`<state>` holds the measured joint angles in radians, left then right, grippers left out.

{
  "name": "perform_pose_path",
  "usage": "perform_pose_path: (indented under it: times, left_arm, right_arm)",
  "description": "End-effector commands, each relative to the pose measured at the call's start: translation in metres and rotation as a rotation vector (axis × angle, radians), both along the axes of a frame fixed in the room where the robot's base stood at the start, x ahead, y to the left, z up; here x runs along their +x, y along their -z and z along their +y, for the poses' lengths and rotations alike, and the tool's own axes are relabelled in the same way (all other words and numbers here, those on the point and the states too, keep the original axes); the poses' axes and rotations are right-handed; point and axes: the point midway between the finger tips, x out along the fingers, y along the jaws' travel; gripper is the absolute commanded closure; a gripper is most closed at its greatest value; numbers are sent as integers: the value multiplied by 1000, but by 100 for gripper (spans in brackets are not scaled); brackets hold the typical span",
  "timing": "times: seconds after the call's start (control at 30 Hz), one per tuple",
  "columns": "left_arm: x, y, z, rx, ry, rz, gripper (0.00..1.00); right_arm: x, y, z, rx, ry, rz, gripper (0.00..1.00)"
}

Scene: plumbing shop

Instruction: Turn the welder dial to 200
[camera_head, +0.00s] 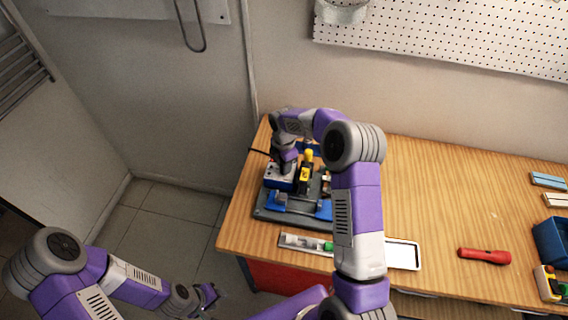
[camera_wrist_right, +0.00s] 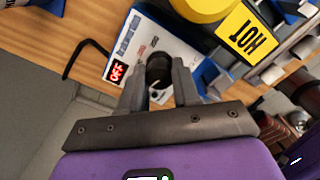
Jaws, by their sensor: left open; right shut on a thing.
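The welder stands at the back left of the bench, and its white and blue control box (camera_head: 279,178) shows below my right gripper (camera_head: 284,166). In the right wrist view the white panel (camera_wrist_right: 140,48) carries a small red display (camera_wrist_right: 117,70) reading OFF. The black round dial (camera_wrist_right: 159,67) sits between the two fingers of my right gripper (camera_wrist_right: 158,84), which is shut on it. The dial's lower part and any scale around it are hard to make out. My left gripper (camera_head: 206,297) is open and empty, low at the left, off the bench in front of its edge.
A yellow part with a HOT label (camera_wrist_right: 241,33) is beside the panel. A dark base with blue parts (camera_head: 270,212) lies below the welder. A red flashlight (camera_head: 484,255), a blue bin (camera_head: 550,243) and a flat tray (camera_head: 403,254) lie on the bench (camera_head: 440,190). Its middle is clear.

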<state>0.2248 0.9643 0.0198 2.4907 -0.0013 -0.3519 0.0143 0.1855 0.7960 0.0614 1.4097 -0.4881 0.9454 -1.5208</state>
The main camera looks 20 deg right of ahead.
Motion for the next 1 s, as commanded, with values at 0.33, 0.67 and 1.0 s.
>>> perform_pose_path:
  times: [0.33,0.67,1.0]
  left_arm:
    - [0,-1,0,0,0,0,57]
    - [0,-1,0,0,0,0,57]
    - [0,-1,0,0,0,0,57]
  right_arm:
    - [2,-2,-2,-2,-56,-6,99]
    - [2,-2,-2,-3,-57,-7,99]
    - [1,-1,-1,-1,-56,-3,45]
